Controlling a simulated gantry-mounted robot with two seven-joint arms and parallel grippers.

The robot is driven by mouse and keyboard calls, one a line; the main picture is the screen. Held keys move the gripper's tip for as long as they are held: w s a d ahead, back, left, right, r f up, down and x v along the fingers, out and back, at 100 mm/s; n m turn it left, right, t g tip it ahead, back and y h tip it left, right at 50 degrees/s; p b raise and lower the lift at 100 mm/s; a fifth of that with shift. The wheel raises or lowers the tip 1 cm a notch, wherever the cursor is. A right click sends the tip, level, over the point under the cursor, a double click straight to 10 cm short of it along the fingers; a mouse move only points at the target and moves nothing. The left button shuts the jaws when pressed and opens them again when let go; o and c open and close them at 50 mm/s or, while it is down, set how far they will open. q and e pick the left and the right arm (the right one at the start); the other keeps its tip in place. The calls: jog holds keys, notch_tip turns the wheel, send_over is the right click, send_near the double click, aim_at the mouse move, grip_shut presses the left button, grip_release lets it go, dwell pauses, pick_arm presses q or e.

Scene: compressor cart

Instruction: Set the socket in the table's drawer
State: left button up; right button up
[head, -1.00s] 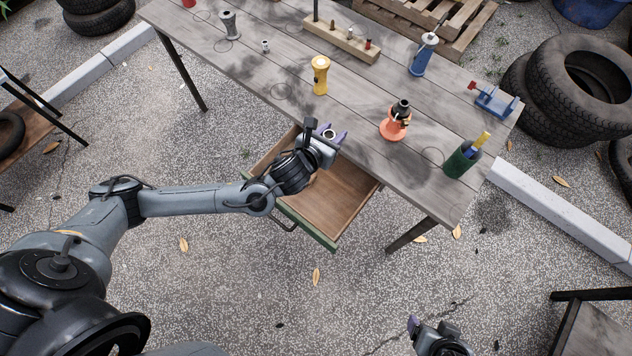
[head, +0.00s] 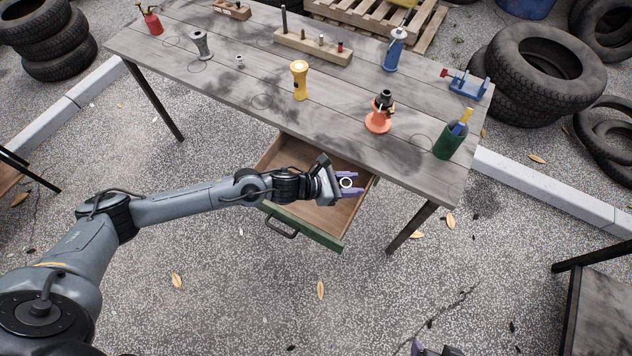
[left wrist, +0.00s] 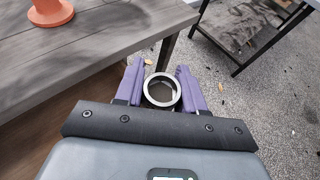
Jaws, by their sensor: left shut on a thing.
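The socket (head: 347,178) is a short silver ring, held between the purple fingers of my left gripper (head: 352,183). In the left wrist view the socket (left wrist: 149,92) sits between the two fingers, its round opening toward the camera. The table's drawer (head: 322,235) is pulled out, with a wooden inside and a green front with a dark handle. My left gripper is over the right part of the drawer in the head view, and partly covers its inside. My right gripper (head: 424,349) shows only as a tip at the bottom edge.
The grey wooden table (head: 225,85) carries a yellow flashlight (head: 300,82), an orange-based item (head: 379,115), a green cup (head: 450,142), a blue bottle (head: 394,50) and a peg block (head: 312,46). A table leg (head: 412,228) stands right of the drawer. Tyres (head: 540,75) lie behind.

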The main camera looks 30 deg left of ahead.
pick_arm(q)
jog(key=w+a+f+b, duration=0.1)
jog(key=f+b, duration=0.1)
jog(key=f, duration=0.2)
jog(key=a+f+m+g+h+b, duration=0.1)
jog(key=f+b, duration=0.2)
jog(key=f, duration=0.2)
jog(key=w+a+f+m+b, duration=0.1)
jog(key=a+f+b, duration=0.1)
jog(key=f, duration=0.3)
jog(key=shift+w+g+h+b, duration=0.3)
jog(key=shift+w+h+b, duration=0.1)
jog(key=shift+b, duration=0.2)
jog(key=shift+s+f+b, duration=0.1)
jog(key=shift+f+b, duration=0.25)
jog(key=shift+f, duration=0.9)
pick_arm(e)
notch_tip(320, 180, down, 11)
pick_arm(q)
jog(key=shift+f+b, duration=0.25)
jog(key=shift+b, duration=0.05)
jog(key=o, duration=1.1)
pick_arm(e)
jog(key=shift+f, duration=0.2)
